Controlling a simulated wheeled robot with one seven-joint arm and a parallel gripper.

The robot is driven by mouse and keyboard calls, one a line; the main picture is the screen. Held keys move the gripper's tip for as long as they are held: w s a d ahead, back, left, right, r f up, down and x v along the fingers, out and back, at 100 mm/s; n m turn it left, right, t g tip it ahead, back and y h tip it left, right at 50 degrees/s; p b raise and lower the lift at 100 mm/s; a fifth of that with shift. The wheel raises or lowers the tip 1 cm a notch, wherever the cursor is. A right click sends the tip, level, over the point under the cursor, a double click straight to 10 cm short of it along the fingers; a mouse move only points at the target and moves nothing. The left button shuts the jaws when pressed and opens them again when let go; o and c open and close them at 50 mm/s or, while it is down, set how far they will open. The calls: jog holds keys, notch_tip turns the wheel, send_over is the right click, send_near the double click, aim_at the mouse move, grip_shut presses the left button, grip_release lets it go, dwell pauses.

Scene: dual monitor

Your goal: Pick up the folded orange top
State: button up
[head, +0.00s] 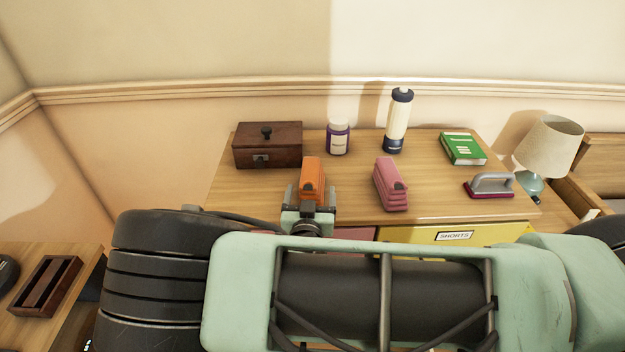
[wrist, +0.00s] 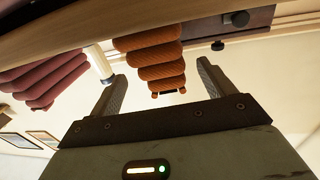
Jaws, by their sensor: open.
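The folded orange top (head: 312,176) lies on the wooden dresser top near its front left edge. In the wrist view the orange top (wrist: 152,62) shows its stacked folds, upside down, ahead of my jaws. My gripper (head: 308,206) is just in front of it at the dresser's front edge. In the wrist view my gripper (wrist: 160,88) is open, with the two fingers apart and the near end of the orange top between their lines. I see nothing held. I cannot tell whether the fingers touch the top.
A folded pink top (head: 390,184) lies to the right on the dresser (head: 350,208). Behind stand a dark wooden box (head: 267,147), a jar (head: 338,137) and a bottle (head: 397,122). A green book (head: 463,149), an iron-like brush (head: 490,186) and a lamp (head: 548,146) are further right.

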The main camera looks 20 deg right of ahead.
aim_at(312, 181)
jog(key=p+x, duration=0.1)
jog(key=x, duration=0.3)
jog(key=shift+s+r+p, duration=0.1)
jog(key=shift+r+p, duration=0.05)
jog(key=shift+p, duration=0.15)
jog(key=shift+w+d, duration=0.2)
jog(key=shift+w, duration=0.2)
jog(key=c, duration=1.1)
jog(key=shift+c, duration=0.2)
